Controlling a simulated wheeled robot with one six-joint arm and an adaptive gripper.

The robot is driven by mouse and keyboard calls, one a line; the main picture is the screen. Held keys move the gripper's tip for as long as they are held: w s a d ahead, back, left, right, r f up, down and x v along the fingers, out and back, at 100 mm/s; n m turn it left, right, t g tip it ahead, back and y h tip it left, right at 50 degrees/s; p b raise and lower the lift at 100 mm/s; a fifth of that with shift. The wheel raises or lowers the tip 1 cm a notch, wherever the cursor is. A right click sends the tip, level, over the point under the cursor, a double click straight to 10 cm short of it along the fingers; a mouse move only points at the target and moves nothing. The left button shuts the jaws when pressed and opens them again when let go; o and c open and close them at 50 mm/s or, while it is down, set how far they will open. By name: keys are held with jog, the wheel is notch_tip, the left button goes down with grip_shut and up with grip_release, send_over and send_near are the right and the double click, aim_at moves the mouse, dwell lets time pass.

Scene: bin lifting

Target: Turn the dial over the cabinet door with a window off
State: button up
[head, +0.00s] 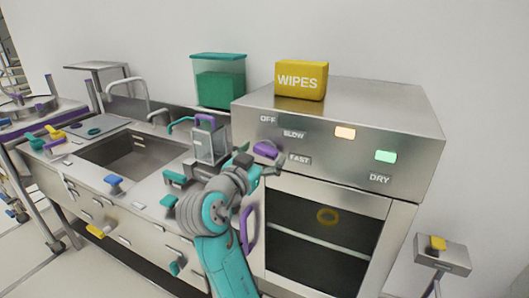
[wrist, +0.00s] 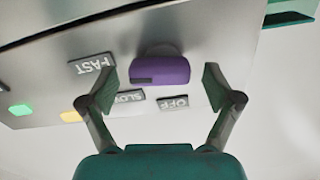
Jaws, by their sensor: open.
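The purple dial (head: 265,150) sits on the steel panel above the cabinet door with a window (head: 330,222). In the wrist view the dial (wrist: 160,71) is a wide knob with a dark mark at its left end, on the side of the FAST label (wrist: 92,64). The SLOW label (wrist: 125,97) and OFF label (wrist: 172,103) also show there, upside down. My gripper (wrist: 159,90) is open, with one finger on each side of the dial and gaps to both. In the head view my gripper (head: 258,165) is just below the dial.
An amber light (head: 345,132) and a green light (head: 386,156) over DRY are on the panel's right. A yellow WIPES box (head: 301,81) stands on top. A purple door handle (head: 246,230) is beside my arm. A sink (head: 135,150) lies left.

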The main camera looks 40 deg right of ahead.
jog(key=shift+w+d, duration=0.25)
jog(key=shift+d, duration=0.45)
jog(key=c, duration=1.2)
jog(key=shift+o, duration=0.2)
